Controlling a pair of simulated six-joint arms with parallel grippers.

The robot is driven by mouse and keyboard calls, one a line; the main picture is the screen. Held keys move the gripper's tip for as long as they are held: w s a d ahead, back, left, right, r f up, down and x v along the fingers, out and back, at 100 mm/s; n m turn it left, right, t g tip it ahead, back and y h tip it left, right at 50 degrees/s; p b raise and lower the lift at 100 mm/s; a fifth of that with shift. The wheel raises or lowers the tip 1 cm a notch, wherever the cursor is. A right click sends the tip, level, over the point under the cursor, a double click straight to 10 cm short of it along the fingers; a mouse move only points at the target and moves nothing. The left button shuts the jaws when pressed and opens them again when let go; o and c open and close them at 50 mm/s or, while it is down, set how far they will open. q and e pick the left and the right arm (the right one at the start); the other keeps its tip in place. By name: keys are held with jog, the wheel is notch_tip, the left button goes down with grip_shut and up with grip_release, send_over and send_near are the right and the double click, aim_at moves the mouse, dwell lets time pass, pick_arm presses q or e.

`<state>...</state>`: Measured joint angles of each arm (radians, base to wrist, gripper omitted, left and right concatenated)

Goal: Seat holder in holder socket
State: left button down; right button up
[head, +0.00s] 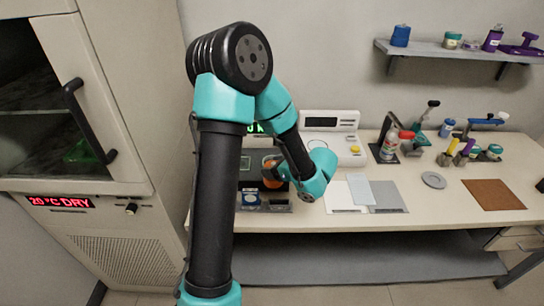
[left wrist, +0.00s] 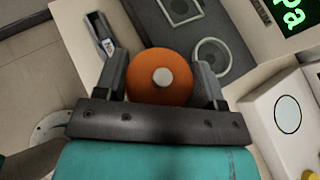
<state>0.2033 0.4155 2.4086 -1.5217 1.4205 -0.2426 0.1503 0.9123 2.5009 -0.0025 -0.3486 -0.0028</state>
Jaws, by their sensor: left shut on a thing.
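My left gripper (head: 284,172) is over the dark station at the left part of the bench. In the left wrist view its two fingers (left wrist: 160,72) stand on either side of an orange round part (left wrist: 148,60) with a pale centre knob, which I take for the holder. It is gripped, and its orange side shows in the head view (head: 268,167). Beside it on the dark panel is a light ring with a dark middle (left wrist: 211,54), possibly the socket. The underside of the orange part is hidden. My right gripper is not in view.
A white instrument (head: 349,146) stands right of the gripper. A cabinet (head: 98,215) stands left.

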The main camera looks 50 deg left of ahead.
pick_arm(q)
jog(key=w+a+f, duration=0.1)
jog(key=w+a, duration=0.8)
jog(key=a, duration=0.2)
jog(key=shift+w, duration=0.3)
jog(key=shift+f, duration=0.1)
jog(key=shift+f, duration=1.75)
jog(key=shift+f, duration=0.15)
jog(key=shift+c, duration=1)
grip_release()
jog(key=shift+d, duration=0.1)
jog(key=v, duration=1.2)
